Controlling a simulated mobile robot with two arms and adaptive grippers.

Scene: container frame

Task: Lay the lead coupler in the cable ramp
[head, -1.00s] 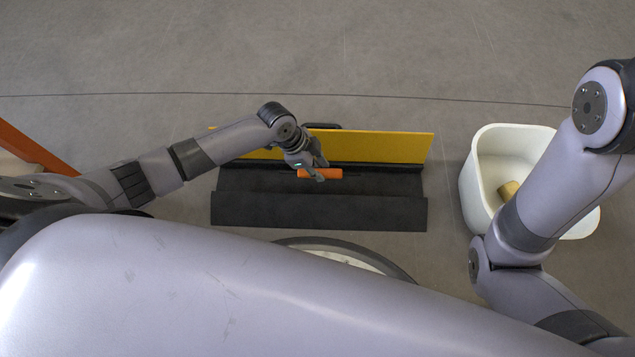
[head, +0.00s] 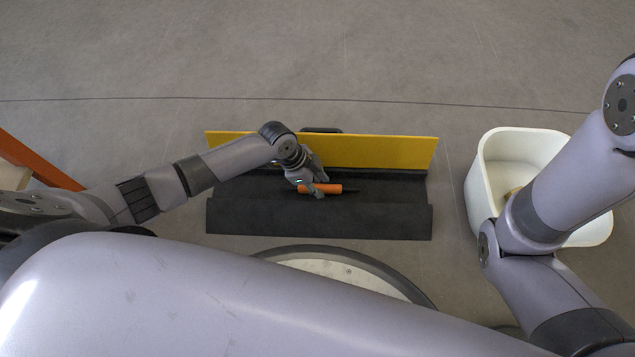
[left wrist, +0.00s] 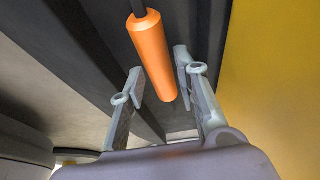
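The lead coupler (head: 322,188) is an orange cylinder lying over the black bed of the cable ramp (head: 320,220), with a short dark lead at its right end. The ramp's yellow lid (head: 385,151) stands raised along the far side. I cannot tell whether the coupler rests fully down in a channel. My right gripper is not in view.
A white bin (head: 478,190) stands right of the ramp, with a tan object (head: 511,193) inside partly hidden by my right arm. An orange bar (head: 40,160) is at the far left. The grey floor beyond the ramp is clear.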

